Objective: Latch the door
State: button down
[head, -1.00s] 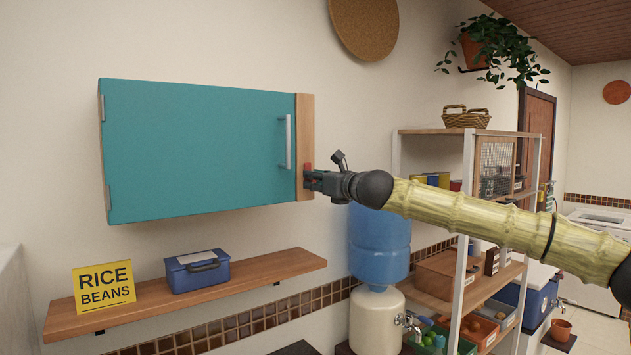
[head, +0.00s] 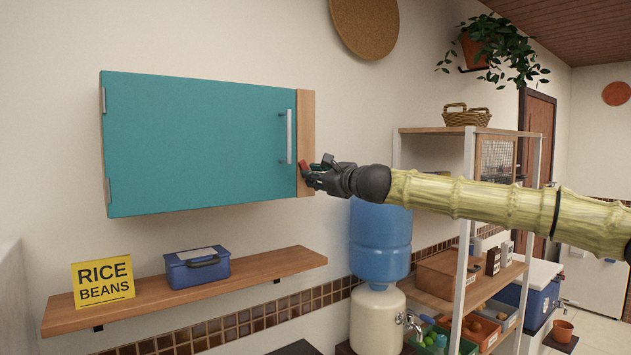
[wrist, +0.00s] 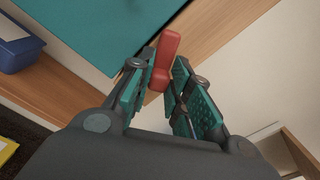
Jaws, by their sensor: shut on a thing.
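The teal cabinet door (head: 195,145) hangs on the wall with hinges at its left and a vertical handle (head: 289,137) near its right edge. It looks closed against the wooden side strip (head: 305,125). A small red latch (head: 304,167) sits low on that strip; in the wrist view the red latch (wrist: 164,62) shows upright and slightly tilted beside the door's corner. My gripper (head: 312,172) reaches it from the right. In the wrist view my gripper (wrist: 160,85) has its teal-padded fingers on both sides of the latch's lower end, shut on it.
Below the cabinet, a wooden shelf (head: 210,287) holds a blue box (head: 197,268) and a yellow RICE BEANS sign (head: 103,282). A blue water jug (head: 380,240) stands under my arm. A shelf rack (head: 470,190) stands to the right. The wall between cabinet and shelf is clear.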

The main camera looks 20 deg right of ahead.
jog(key=n+b, duration=0.3)
jog(key=n, duration=0.3)
jog(key=n+b, duration=0.3)
jog(key=n, duration=0.3)
jog(key=shift+a+f, duration=0.1)
jog(key=shift+f, duration=0.1)
dwell(0.5)
jog(key=c, duration=1.3)
grip_release()
jog(key=shift+s, duration=0.15)
jog(key=shift+v, duration=5.95)
